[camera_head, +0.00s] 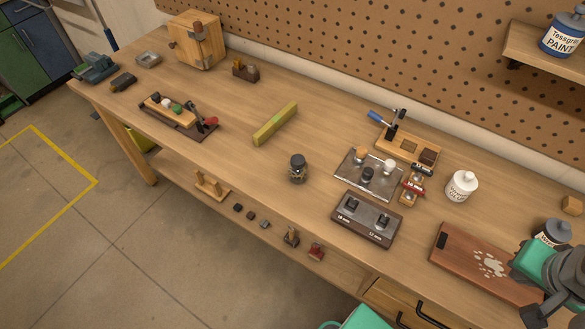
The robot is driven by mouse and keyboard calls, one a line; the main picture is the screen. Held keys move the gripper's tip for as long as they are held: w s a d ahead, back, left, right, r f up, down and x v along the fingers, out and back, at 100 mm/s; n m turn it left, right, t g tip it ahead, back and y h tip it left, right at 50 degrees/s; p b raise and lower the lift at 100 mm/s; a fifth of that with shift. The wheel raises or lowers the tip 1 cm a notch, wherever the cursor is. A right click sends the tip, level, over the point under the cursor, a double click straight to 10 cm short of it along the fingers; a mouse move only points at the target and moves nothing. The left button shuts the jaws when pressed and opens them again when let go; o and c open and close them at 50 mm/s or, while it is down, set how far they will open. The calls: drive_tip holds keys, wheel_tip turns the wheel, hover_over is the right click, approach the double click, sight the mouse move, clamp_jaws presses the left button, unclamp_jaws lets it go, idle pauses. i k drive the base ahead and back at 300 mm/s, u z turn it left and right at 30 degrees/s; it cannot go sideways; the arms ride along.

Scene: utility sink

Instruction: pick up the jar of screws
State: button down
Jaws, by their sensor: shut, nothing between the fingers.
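The jar of screws (297,174) is a small jar with a dark lid and brassy contents. It stands upright near the middle of the workbench (235,160), with bare wood around it. My gripper (535,311) is at the lower right corner, beside the reddish-brown board and far to the right of the jar. It is shut and empty. Part of it is cut off by the picture's edge.
Right of the jar are a metal tray (343,178), a dark two-post block (345,226), a white glue bottle (461,187) and a reddish-brown board (460,258). A yellow-green bar (275,123) lies behind it. The bench front edge is clear.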

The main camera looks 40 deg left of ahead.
sight(297, 177)
drive_tip(key=z, duration=0.45)
drive_tip(key=k, duration=0.15)
drive_tip(key=u, duration=1)
drive_tip(key=i, duration=0.25)
drive_tip(key=u, duration=1.7)
drive_tip(key=k, duration=0.3)
drive_tip(key=u, duration=1.45)
drive_tip(key=i, duration=0.5)
drive_tip(key=z, duration=0.05)
